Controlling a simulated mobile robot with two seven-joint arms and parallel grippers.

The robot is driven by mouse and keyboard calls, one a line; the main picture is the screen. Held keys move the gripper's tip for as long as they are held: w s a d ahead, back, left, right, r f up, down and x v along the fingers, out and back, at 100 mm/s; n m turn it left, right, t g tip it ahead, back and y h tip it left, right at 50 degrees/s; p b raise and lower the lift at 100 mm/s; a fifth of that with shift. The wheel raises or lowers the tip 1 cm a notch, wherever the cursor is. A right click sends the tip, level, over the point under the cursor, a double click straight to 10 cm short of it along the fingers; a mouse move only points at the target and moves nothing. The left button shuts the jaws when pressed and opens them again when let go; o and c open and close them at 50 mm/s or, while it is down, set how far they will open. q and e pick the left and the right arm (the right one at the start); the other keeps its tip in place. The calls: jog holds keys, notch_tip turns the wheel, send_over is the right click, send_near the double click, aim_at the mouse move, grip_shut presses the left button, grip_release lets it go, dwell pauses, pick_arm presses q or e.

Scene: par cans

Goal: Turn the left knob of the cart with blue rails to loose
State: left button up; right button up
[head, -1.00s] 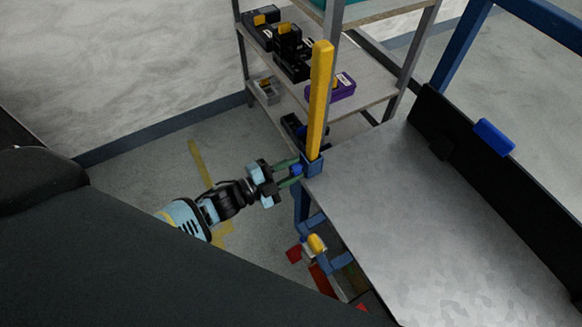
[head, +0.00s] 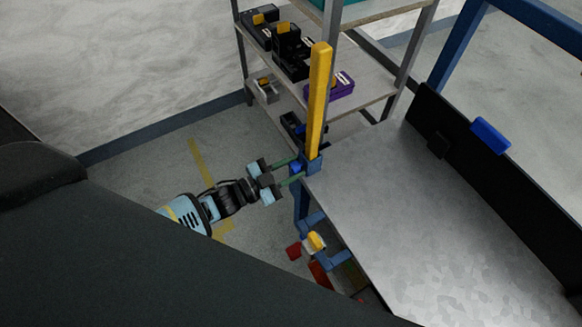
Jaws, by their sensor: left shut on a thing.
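The cart with blue rails shows a grey metal top (head: 430,230) at the right. A yellow upright post (head: 320,100) stands in a blue socket (head: 314,164) at the cart's far left corner. The small blue left knob (head: 296,168) sits on the left side of that socket. My left gripper (head: 294,169) comes in from the left, and its green fingers are shut on the knob, partly hiding it. The knob's exact angle is too small to tell. My right gripper is not in view.
A grey shelf (head: 372,84) with black devices (head: 290,50) and a purple box (head: 343,88) stands behind the cart. A black panel (head: 455,150) with a blue block (head: 490,136) lines the cart's right side. Below are blue brackets and a red part (head: 294,251). Floor at left is clear.

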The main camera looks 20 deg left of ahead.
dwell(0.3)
pick_arm(q)
jog(key=o, duration=1)
jog(key=shift+a, duration=0.1)
jog(key=shift+v, duration=3.85)
